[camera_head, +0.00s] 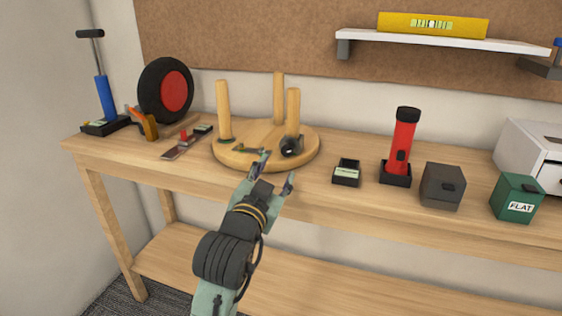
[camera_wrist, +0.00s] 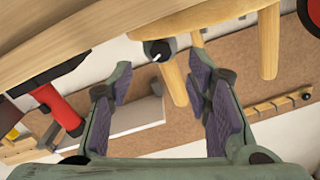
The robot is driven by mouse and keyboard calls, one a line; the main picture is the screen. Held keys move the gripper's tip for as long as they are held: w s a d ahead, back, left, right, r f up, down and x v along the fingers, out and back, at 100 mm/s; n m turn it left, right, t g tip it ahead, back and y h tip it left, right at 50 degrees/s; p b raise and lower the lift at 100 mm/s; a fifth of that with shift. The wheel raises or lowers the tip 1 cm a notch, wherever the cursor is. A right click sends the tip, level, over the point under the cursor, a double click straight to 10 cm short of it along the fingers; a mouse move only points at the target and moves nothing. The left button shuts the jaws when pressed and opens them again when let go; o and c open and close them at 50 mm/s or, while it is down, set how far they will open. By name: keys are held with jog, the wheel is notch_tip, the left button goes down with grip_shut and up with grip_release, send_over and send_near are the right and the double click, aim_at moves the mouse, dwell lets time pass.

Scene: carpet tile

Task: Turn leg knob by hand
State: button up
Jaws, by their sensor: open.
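An upturned round wooden stool seat (camera_head: 265,156) lies on the workbench with its three legs pointing up. A black knob (camera_head: 291,146) sits at the foot of its front right leg (camera_head: 292,112). In the wrist view the knob (camera_wrist: 157,50) has a white mark on its face and lies beyond the fingers, roughly between them. My gripper (camera_head: 277,173) is open and empty, just in front of the seat's near edge. It is apart from the knob. In the wrist view its purple-padded fingers (camera_wrist: 162,78) are spread wide.
On the workbench (camera_head: 400,215), a small black box (camera_head: 346,172), a red flashlight (camera_head: 403,145), a dark grey box (camera_head: 442,186) and a green box (camera_head: 517,198) stand to the right.

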aim_at(286, 153)
jog(key=w+h+p, duration=0.1)
jog(key=w, duration=0.1)
jog(key=w+d+m+h+p, duration=0.1)
jog(key=w, duration=0.1)
jog(key=w+m+g+h+p, duration=0.1)
jog(key=w+p, duration=0.1)
jog(key=w, duration=0.1)
jog(key=shift+w+d+r, duration=0.1)
jog(key=shift+d+r, duration=0.2)
dwell(0.4)
grip_shut()
dwell(0.5)
